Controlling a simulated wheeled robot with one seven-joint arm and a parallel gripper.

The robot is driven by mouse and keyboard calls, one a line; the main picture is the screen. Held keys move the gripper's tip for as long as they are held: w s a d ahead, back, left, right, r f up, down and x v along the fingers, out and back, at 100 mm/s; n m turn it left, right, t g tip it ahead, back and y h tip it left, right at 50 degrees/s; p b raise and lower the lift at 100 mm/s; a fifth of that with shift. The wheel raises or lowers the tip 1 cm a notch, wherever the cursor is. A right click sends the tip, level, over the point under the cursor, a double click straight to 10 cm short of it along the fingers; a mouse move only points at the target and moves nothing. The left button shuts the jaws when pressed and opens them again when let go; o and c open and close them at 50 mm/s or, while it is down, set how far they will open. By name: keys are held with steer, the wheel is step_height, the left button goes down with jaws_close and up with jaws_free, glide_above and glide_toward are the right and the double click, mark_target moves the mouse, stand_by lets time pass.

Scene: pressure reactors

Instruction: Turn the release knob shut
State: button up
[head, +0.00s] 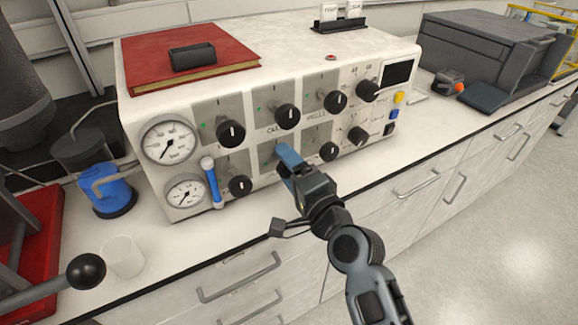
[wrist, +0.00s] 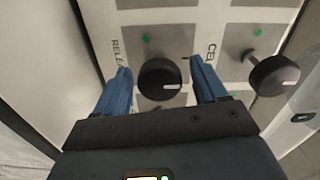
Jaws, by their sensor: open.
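The release knob (wrist: 158,78) is a round black knob with a white mark on its right side in the wrist view. My gripper (wrist: 160,70) is open, with one blue finger on each side of this knob. Whether the fingers touch it cannot be told. In the head view my gripper (head: 287,158) is at the lower row of the white reactor control box (head: 230,80) and hides the knob there.
Another black knob (wrist: 273,76) is close to the right finger. In the head view, several knobs flank my gripper, including a lower left knob (head: 240,186) and a lower right knob (head: 328,151). Gauges (head: 170,140) and a blue tube (head: 211,180) are further left.

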steer(key=b+v, duration=0.1)
steer(key=v, duration=0.6)
steer(key=shift+s+d, duration=0.2)
steer(key=shift+s, duration=0.05)
steer(key=s+d+f+n+h, duration=0.1)
steer(key=s+d+f+h, duration=0.25)
steer(key=s+d, duration=0.45)
steer(key=s+d+f+n+h, duration=0.1)
steer(key=s+d+f+h, duration=0.3)
steer(key=s, duration=0.6)
steer(key=s+d+r+n, duration=0.2)
steer(key=s+d, duration=0.1)
steer(key=s, duration=0.4)
steer(key=s+d+r+n+h, duration=0.1)
steer(key=s+d+r+n, duration=0.1)
steer(key=s, duration=0.5)
steer(key=s+d+r+n+h, duration=0.1)
steer(key=s+d+r+n, duration=0.2)
steer(key=s, duration=0.5)
steer(key=shift+d+n, duration=0.3)
steer(key=shift+d, duration=0.15)
steer(key=shift+h, duration=0.25)
